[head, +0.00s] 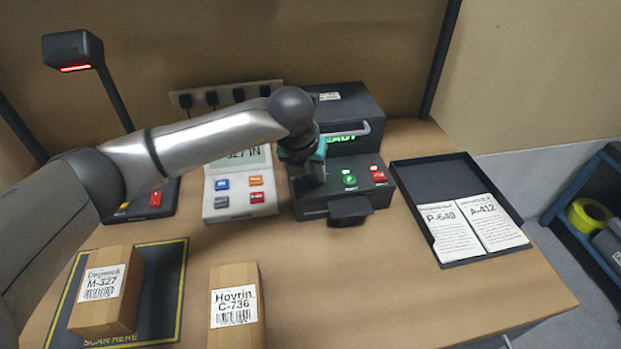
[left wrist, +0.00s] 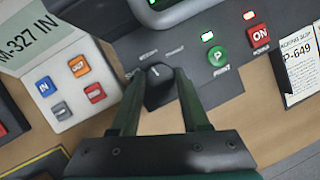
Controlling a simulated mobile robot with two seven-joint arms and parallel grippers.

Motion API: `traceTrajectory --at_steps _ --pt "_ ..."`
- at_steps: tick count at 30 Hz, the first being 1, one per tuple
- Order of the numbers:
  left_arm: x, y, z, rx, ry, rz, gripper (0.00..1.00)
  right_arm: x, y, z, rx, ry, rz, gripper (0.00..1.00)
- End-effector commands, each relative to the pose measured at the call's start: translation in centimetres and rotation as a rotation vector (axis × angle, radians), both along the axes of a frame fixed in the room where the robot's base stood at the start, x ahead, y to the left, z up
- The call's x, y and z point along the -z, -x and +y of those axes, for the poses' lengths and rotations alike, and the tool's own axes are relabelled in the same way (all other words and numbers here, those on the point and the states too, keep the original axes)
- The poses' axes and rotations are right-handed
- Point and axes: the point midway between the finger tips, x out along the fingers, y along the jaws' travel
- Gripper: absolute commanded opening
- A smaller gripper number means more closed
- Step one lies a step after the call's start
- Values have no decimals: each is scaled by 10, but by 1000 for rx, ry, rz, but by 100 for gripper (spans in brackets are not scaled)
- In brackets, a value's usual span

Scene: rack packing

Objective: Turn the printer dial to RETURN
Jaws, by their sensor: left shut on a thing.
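The black printer (head: 345,105) stands at the back of the bench with a lit green display. Its black dial (left wrist: 160,82) shows in the left wrist view with a white pointer mark facing up, roughly toward the middle of several small labels. I cannot read those labels surely. My left gripper (head: 312,176) reaches down onto the left part of the printer's panel. Its fingers (left wrist: 160,100) are shut on the dial, one on each side. In the head view the gripper hides the dial.
Right of the dial are a green P button (left wrist: 217,57) and a red ON button (left wrist: 259,36). A keypad terminal (head: 238,205) stands to the left, a black tray (head: 405,178) with two slips to the right. Boxes M-327 (head: 105,300) and C-736 (head: 235,300) stand in front.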

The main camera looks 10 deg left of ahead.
Motion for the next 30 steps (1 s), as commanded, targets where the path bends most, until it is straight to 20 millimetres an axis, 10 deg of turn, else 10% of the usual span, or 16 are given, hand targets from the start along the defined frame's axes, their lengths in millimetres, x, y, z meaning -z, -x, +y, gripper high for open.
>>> traceTrajectory --at_steps 27,28,30 --pt "-1 -1 1 199 1 0 0 16 0 0 0 0 0 0" --pt "-1 -1 1 199 1 0 47 16 0 0 0 0 0 0" --pt "-1 -1 1 199 1 0 55 16 0 0 0 0 0 0"
